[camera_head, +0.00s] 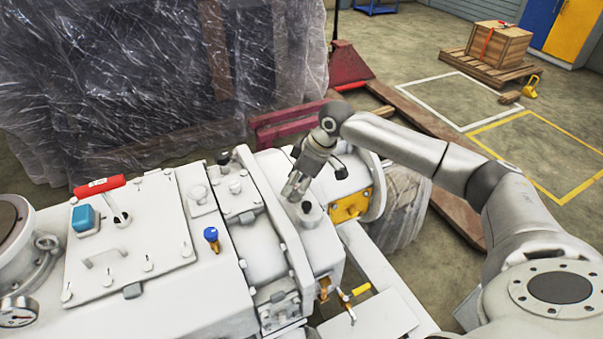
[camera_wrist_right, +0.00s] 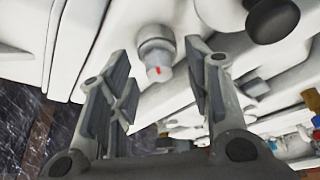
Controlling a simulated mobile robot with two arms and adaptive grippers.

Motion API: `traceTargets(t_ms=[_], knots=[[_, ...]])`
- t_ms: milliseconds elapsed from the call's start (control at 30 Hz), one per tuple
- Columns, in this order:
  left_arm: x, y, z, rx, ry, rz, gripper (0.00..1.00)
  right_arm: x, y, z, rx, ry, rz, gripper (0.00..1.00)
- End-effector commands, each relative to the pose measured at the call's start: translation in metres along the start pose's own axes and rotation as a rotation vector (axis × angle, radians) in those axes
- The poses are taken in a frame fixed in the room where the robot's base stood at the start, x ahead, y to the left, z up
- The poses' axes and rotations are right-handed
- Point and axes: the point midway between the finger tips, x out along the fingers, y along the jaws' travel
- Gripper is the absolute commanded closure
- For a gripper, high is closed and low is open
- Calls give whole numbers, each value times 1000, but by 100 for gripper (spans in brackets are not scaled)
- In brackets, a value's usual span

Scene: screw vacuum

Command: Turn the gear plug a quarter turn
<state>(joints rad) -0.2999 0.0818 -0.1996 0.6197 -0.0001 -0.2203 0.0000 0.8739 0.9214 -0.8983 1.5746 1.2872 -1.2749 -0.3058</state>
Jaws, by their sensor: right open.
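The gear plug (camera_wrist_right: 157,52) is a light grey round plug with a short red mark on its head. In the head view, the gear plug (camera_head: 310,212) sits on the white gear housing of the machine, just below and right of my right gripper. My right gripper (camera_head: 292,192) is above the housing and tilted down. In the right wrist view, my right gripper (camera_wrist_right: 150,62) is open, with the plug framed in the gap between its fingertips. I cannot tell how far the plug is from the fingers. My left gripper is not in view.
A blue-topped valve (camera_head: 211,235), a red handle (camera_head: 99,186) and a yellow lever (camera_head: 360,289) stand out from the machine. A black knob (camera_wrist_right: 272,20) is near the right finger in the wrist view. A plastic-wrapped load (camera_head: 150,80) stands behind.

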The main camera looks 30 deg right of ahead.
Motion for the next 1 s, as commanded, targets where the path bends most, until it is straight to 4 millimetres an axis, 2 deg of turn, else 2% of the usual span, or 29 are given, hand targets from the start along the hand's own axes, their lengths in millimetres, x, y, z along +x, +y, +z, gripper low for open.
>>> traceTargets(t_ms=[333, 600, 700, 1000], knots=[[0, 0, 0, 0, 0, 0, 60, 4, 0, 0, 0, 0, 0, 55], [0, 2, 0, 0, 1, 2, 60, 3, 0, 0, -1, 0, 0, 90], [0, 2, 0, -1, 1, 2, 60, 4, 0, 0, 0, 0, 0, 100], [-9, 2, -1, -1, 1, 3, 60, 2, 0, 0, -93, -1, -41, 100]])
